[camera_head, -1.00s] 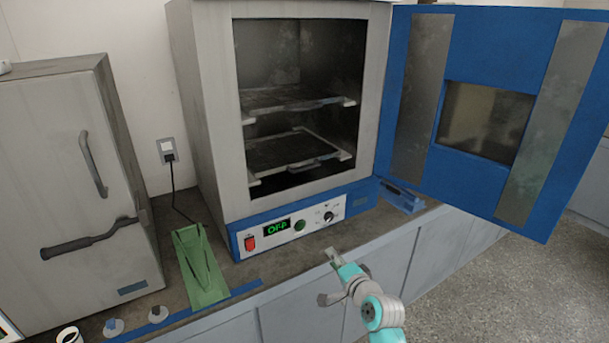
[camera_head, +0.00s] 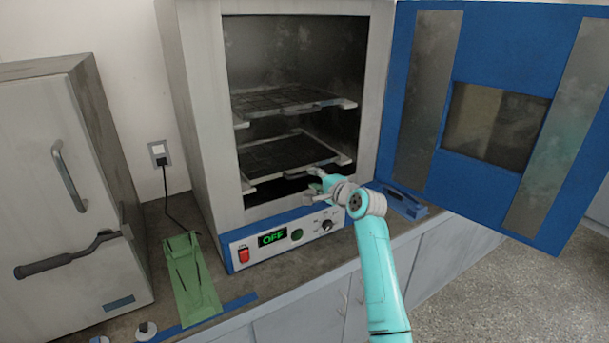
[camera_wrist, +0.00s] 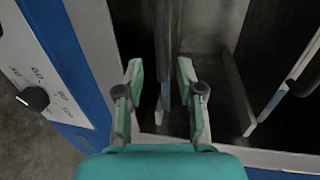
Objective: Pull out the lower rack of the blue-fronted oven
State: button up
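The blue-fronted oven (camera_head: 188,110) stands with its door (camera_head: 425,110) swung wide open to the right. The lower rack (camera_head: 275,158) is inside it, a dark grid in a pale frame; its front edge (camera_wrist: 168,50) also shows in the wrist view. My gripper (camera_head: 314,178) is at the oven mouth, by the right part of the lower rack's front. In the wrist view my gripper (camera_wrist: 163,85) is open, turned sideways, with its fingers on either side of the rack's front edge. Contact with the rack cannot be told.
The upper rack (camera_head: 285,100) sits above; its edge is at the right of the wrist view (camera_wrist: 290,90). The control panel (camera_head: 285,238) reads OFF. A green object (camera_head: 190,280) and a grey cabinet (camera_head: 70,190) stand left. A blue object (camera_head: 405,203) lies on the counter right of the oven.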

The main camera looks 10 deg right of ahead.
aim_at(306, 174)
jog(key=shift+x, duration=3.3)
jog(key=shift+c, duration=0.2)
grip_shut()
